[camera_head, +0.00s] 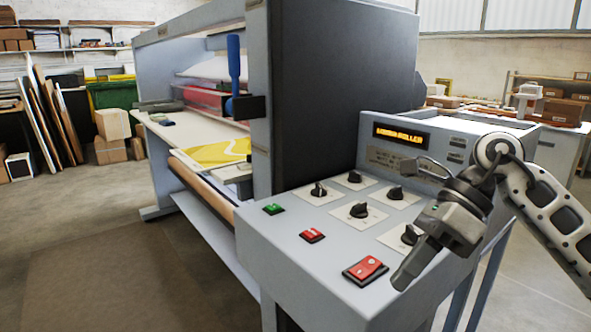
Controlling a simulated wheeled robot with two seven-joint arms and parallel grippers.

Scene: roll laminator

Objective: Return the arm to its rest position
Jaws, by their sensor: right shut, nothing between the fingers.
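My right arm comes in from the right edge. Its gripper (408,273) is shut and empty, pointing down and left above the right side of the laminator's control panel (300,239). It is just right of the large red rocker switch (365,269) and in front of a black knob (410,236), which it partly covers. I cannot tell whether the fingertips touch the panel. My left gripper is not in view.
The panel also bears a green switch (273,208), a smaller red switch (312,235) and several black knobs. A lit display (400,136) stands behind. The laminator (345,80) rises at the back. Open floor (90,235) lies at left.

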